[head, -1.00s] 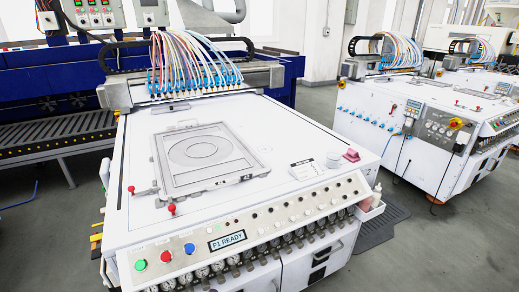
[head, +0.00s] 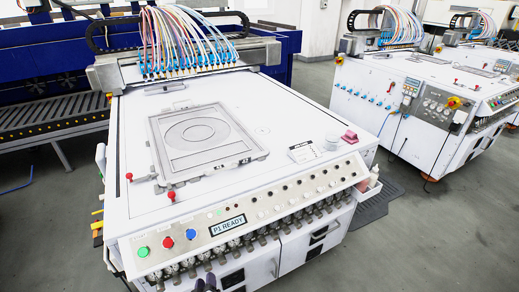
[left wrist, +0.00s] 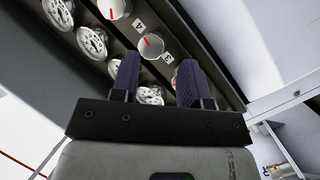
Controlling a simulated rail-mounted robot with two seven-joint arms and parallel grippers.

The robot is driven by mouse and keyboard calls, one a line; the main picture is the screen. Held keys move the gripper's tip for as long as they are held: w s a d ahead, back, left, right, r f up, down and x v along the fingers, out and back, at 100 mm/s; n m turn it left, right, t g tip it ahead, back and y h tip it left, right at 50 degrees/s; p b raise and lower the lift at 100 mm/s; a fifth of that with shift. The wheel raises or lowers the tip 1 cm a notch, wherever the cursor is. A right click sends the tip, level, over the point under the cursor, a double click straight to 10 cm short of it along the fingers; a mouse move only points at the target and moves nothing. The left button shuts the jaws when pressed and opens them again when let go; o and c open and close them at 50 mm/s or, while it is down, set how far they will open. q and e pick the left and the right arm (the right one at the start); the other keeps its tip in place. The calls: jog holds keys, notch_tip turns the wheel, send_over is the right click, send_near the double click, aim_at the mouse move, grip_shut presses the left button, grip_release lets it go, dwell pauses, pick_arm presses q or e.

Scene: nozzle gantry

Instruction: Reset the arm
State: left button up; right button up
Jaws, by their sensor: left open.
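My left gripper (head: 205,284) shows only as dark fingertips at the bottom edge of the head view, in front of the white machine's gauge row. In the left wrist view the same gripper (left wrist: 157,82) is open, with two dark ribbed fingers apart and nothing between them. Beyond the fingers are round dial gauges (left wrist: 92,42) and white knobs with red marks (left wrist: 151,45) on a dark panel. I cannot tell whether the fingers touch the panel. My right gripper is not in view.
The white machine (head: 290,115) fills the middle, with a grey framed plate (head: 205,136) on top and a "P1 READY" display (head: 227,224) on its front.

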pick_arm(q)
jog(key=s+a+r+m+g+h+p, duration=0.1)
jog(key=s+r+m+g+p, duration=0.45)
jog(key=s, duration=0.75)
jog(key=s+a+r+m+g+p, duration=0.1)
jog(key=s+r+m+g+p, duration=0.15)
jog(key=s+r, duration=0.85)
jog(key=s+a+r+m+g+h+p, duration=0.1)
jog(key=s+r+m+g+p, duration=0.35)
jog(key=s, duration=1.15)
notch_tip(320, 180, up, 38)
jog(key=n+p, duration=0.2)
jog(key=p, duration=3.4)
jog(key=shift+w+a, duration=0.15)
jog(key=shift+w, duration=0.3)
